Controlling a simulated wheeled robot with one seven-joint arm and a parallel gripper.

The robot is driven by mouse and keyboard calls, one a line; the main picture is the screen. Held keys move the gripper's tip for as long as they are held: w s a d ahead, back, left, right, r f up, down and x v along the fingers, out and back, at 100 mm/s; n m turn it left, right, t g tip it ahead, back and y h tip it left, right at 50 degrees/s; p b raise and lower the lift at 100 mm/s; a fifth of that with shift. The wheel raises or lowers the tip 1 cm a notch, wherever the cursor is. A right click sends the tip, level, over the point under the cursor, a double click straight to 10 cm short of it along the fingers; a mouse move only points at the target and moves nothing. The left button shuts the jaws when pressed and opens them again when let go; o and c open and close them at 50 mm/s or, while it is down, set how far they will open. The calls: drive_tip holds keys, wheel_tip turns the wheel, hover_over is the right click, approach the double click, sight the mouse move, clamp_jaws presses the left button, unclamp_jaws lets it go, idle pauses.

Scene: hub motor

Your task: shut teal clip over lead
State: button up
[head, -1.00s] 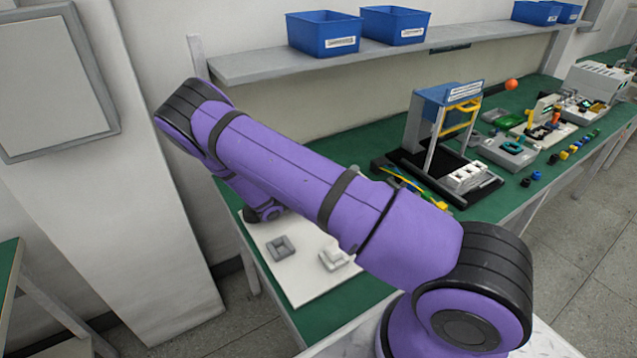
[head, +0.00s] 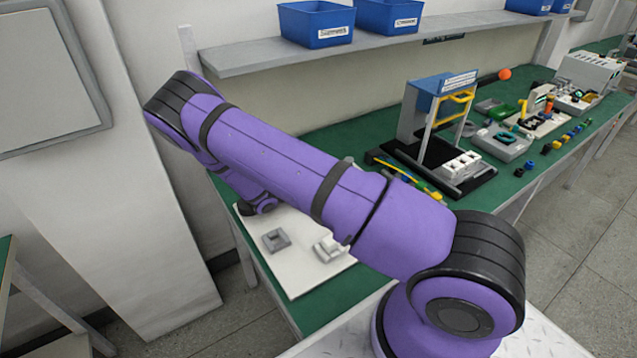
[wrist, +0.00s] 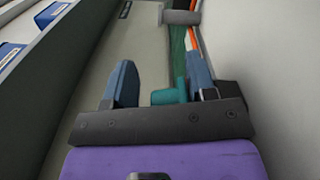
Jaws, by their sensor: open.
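In the wrist view my gripper (wrist: 158,88) is open, with two blue-grey fingers spread apart. A teal piece (wrist: 168,96), perhaps the teal clip, shows between the fingers, close beside the right one. I cannot tell whether it touches that finger or whether the clip is open or shut. An orange line (wrist: 193,38), possibly the lead, runs along a green strip beyond the right finger. In the head view my purple arm hides the gripper and the place where it works.
A white board (head: 300,285) with a grey square block (head: 275,240) lies on the green bench by my arm. A blue-topped frame (head: 422,95) stands behind the arm. Blue bins (head: 316,25) sit on the shelf (head: 250,60). A grey cylinder (wrist: 181,17) shows ahead of the gripper.

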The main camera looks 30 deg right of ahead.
drive_tip(key=shift+r, duration=0.5)
wheel_tip(320, 180, up, 3)
drive_tip(key=shift+s+a+f, duration=0.1)
drive_tip(key=shift+a+f, duration=0.05)
drive_tip(key=shift+f, duration=0.05)
drive_tip(key=s+a, duration=0.1)
drive_tip(key=s, duration=0.6)
drive_tip(key=s+a+r, duration=0.1)
drive_tip(key=s+a, duration=0.1)
drive_tip(key=s, duration=0.6)
drive_tip(key=shift+s+a, duration=0.15)
drive_tip(key=shift+a, duration=0.15)
drive_tip(key=shift+r, duration=0.2)
drive_tip(key=s+a+r+m+g+y, duration=0.1)
drive_tip(key=s+a+r+m+y, duration=0.15)
drive_tip(key=r+y, duration=0.6)
drive_tip(key=s+a+r+m+g+y, duration=0.2)
drive_tip(key=s+r+y, duration=0.2)
drive_tip(key=r, duration=0.9)
drive_tip(key=s+a+r+n+t+y, duration=0.1)
drive_tip(key=s+a+r+t+y, duration=0.1)
drive_tip(key=s+r+t, duration=0.2)
drive_tip(key=s+a+r+t+y, duration=0.1)
drive_tip(key=s+r+t+y, duration=0.2)
drive_tip(key=s+r, duration=0.5)
wheel_tip(320, 180, up, 5)
drive_tip(key=shift+a+r+n+t, duration=0.1)
drive_tip(key=shift+a+n+t, duration=0.3)
drive_tip(key=shift+t, duration=0.3)
drive_tip(key=shift+y, duration=0.25)
